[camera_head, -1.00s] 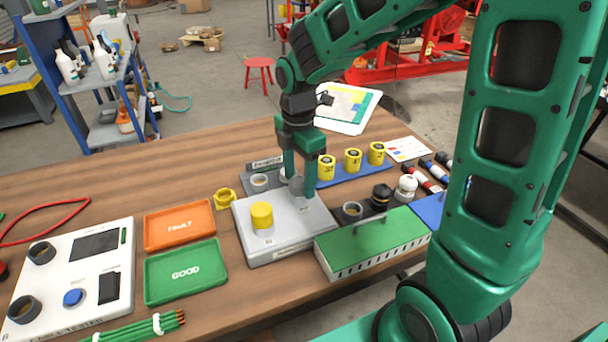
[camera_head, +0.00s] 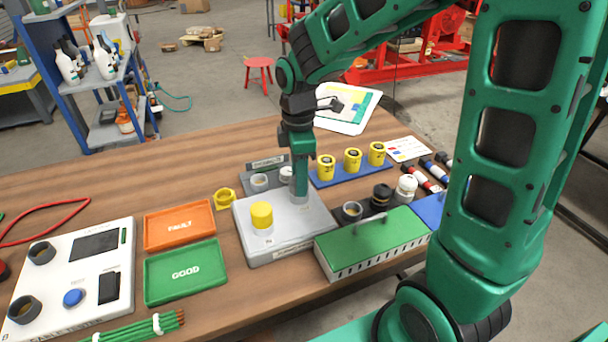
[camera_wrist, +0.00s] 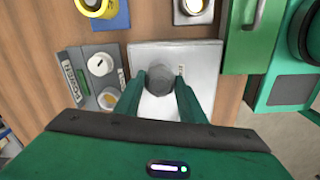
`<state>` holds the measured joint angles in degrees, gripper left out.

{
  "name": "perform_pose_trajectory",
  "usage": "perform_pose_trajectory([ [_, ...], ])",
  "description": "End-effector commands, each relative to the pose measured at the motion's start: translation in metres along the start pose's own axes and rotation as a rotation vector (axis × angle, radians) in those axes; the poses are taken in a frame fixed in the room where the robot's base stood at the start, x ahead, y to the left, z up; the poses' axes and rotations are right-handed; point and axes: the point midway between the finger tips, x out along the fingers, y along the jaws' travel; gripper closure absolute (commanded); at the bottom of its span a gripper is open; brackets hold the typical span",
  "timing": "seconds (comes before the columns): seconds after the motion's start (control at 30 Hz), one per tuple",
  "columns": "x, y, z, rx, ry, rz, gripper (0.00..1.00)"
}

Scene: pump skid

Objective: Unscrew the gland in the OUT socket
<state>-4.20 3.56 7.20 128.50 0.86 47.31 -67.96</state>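The grey gland (camera_wrist: 160,78) stands in a socket on the light grey block, beside a small label that seems to read OUT. The block (camera_head: 300,225) lies on the bench, and its top also shows in the wrist view (camera_wrist: 205,60). My gripper (camera_head: 299,195) points straight down over the block's far right part. In the wrist view its two fingers (camera_wrist: 161,80) flank the gland closely on both sides and appear to touch it. In the head view the fingers line up and largely hide the gland. A yellow cap (camera_head: 262,212) sits on the block's near left part.
A green-topped box (camera_head: 370,240) with a handle is close on the right. Orange (camera_head: 180,243) and green (camera_head: 185,294) trays lie left.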

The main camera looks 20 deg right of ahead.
Motion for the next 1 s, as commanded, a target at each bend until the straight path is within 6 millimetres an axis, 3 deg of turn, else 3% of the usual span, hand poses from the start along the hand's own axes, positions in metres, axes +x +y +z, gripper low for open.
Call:
perform_pose_trajectory([
  [0.17, -0.0002, 0.0008, 0.0000, -0.044, 0.000, 0.002, 0.85],
  [0.4, -0.0002, 0.0007, 0.0001, -0.297, 0.000, 0.002, 0.85],
  [0.7, -0.0002, 0.0006, 0.0002, -0.447, 0.000, 0.002, 0.85],
  [1.0, -0.0002, 0.0005, 0.0003, -0.748, 0.000, 0.001, 0.85],
])
